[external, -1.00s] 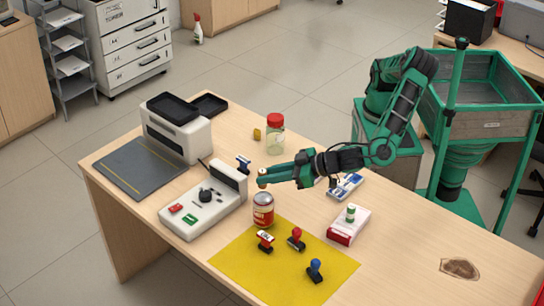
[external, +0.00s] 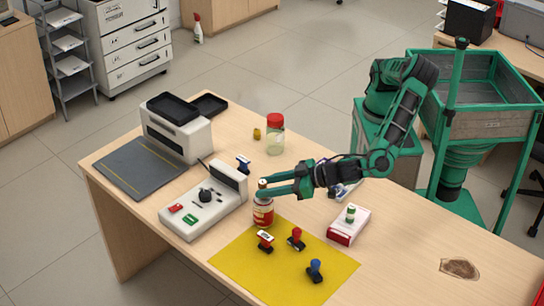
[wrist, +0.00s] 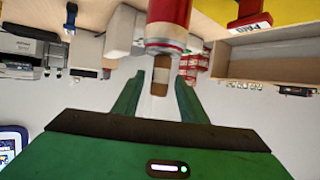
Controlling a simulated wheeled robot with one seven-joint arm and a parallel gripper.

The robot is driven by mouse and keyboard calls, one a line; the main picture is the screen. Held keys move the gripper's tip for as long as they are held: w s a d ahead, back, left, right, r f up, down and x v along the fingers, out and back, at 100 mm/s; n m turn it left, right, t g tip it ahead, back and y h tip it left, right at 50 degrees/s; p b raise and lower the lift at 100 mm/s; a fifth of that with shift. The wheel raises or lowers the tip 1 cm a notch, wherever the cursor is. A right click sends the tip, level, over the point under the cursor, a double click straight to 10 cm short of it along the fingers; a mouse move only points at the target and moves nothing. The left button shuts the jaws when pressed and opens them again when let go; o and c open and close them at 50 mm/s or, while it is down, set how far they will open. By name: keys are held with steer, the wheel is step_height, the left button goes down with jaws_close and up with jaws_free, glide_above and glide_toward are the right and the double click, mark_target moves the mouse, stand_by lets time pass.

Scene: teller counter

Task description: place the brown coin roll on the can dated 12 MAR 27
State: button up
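The brown coin roll (external: 263,183) stands upright on the top of a red-and-white can (external: 263,213) by the yellow mat. In the wrist view, which looks upside down, the roll (wrist: 160,76) has a pale band and meets the rim of the can (wrist: 168,18). My gripper (external: 267,189) is level with the roll. Its fingers (wrist: 159,82) lie on both sides of the roll with a visible gap at each side, so it looks open. No date on the can is readable.
A grey-white device (external: 205,203) stands close left of the can. Several stamps (external: 297,238) stand on the yellow mat (external: 235,262) in front. A red-lidded jar (external: 275,135) stands behind. A red-and-white box (external: 348,226) with a small green-and-white roll on it is at right.

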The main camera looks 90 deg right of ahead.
steer(key=v, duration=1.2)
steer(key=shift+r, duration=0.1)
